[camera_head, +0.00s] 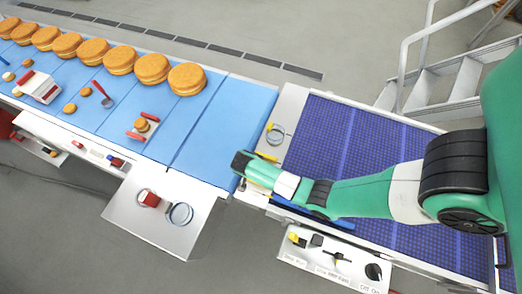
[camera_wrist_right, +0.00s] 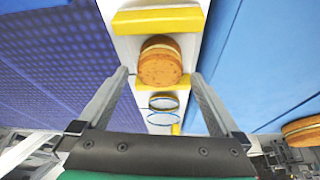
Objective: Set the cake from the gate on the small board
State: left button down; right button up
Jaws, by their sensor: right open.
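In the right wrist view a round golden-brown cake (camera_wrist_right: 160,66) with a pale filling stands on a pale strip, beside a yellow bar (camera_wrist_right: 158,20). More yellow shows on its other side. My right gripper (camera_wrist_right: 160,78) is open, its fingers apart to either side of the cake in this view; no contact shows. In the head view my right gripper (camera_head: 242,162) is over the near end of the pale strip (camera_head: 290,105) between the belts, and this cake is hidden. I cannot make out which item is the small board. My left gripper is not in view.
Several large cakes (camera_head: 187,79) line the far side of the blue belt (camera_head: 215,135). A small cake lies between red bars (camera_head: 135,136). A ring (camera_head: 275,135) lies on the strip. The purple belt (camera_head: 320,135) and near shelf (camera_head: 130,215) have free room.

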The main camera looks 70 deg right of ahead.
jog(key=p+v, duration=0.2)
jog(key=v, duration=0.6)
jog(key=shift+r, duration=0.25)
